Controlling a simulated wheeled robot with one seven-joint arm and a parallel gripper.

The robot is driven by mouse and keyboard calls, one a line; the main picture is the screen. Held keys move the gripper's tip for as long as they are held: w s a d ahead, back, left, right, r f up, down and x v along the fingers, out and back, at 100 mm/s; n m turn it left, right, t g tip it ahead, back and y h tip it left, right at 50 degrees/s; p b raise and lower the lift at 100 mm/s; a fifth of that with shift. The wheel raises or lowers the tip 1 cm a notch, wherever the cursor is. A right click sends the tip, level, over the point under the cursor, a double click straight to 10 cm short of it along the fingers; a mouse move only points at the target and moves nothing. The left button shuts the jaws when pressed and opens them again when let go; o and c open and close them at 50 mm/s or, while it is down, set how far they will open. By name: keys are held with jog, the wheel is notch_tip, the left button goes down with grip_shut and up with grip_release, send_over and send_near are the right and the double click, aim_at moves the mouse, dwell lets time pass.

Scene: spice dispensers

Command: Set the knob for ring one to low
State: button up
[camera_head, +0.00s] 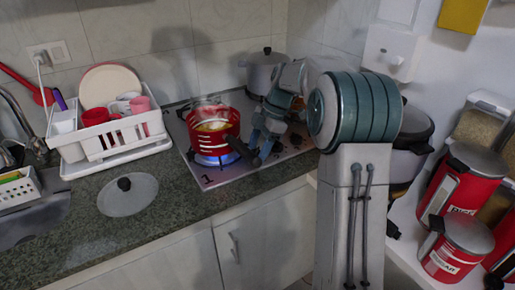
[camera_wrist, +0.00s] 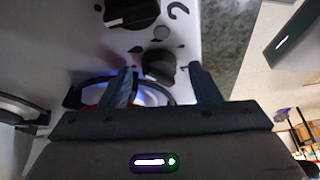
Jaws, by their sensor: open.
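The cooktop (camera_head: 215,178) is set in the counter, with a "1" printed at its front left corner. A blue flame (camera_head: 217,160) burns on the front left ring under a steaming red pot (camera_head: 232,124). My gripper (camera_head: 257,150) is low over the cooktop, just right of the pot. In the wrist view my gripper (camera_wrist: 163,84) is open, and a black knob (camera_wrist: 158,64) shows between its fingertips; I cannot tell whether they touch it. A second black knob (camera_wrist: 130,12) with a white mark lies farther off. The first knob's setting cannot be read.
A grey pot (camera_head: 262,73) stands at the back of the cooktop. A white dish rack (camera_head: 115,145) and a glass lid (camera_head: 128,195) are on the counter to the left. Red canisters (camera_head: 460,185) stand on the right.

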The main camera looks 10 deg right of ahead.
jog(key=shift+f, duration=0.15)
jog(key=shift+a, duration=0.1)
jog(key=c, duration=1)
jog(key=shift+m+b, duration=0.35)
jog(key=shift+m, duration=0.15)
jog(key=shift+s+f+m+t+b, duration=0.2)
jog(key=shift+m+t+b, duration=0.4)
jog(key=shift+m, duration=0.4)
jog(key=m+t+b, duration=0.1)
jog(key=m, duration=0.1)
jog(key=m+b, duration=0.1)
jog(key=m, duration=0.2)
jog(key=shift+s+r+m+t+h, duration=0.1)
jog(key=shift+s+m+t+h, duration=0.1)
jog(key=shift+m+t+h, duration=0.15)
jog(key=m+t+h, duration=0.1)
jog(key=m, duration=0.3)
jog(key=shift+s+a+b, duration=0.1)
jog(key=shift+a+b, duration=0.1)
jog(key=shift+b, duration=0.2)
jog(key=m+h, duration=0.1)
jog(key=m, duration=0.1)
jog(key=m+t, duration=0.1)
jog(key=m, duration=0.1)
jog(key=shift+a+m+h+p, duration=0.1)
jog(key=shift+m+h+p, duration=0.15)
jog(key=shift+h+p, duration=0.1)
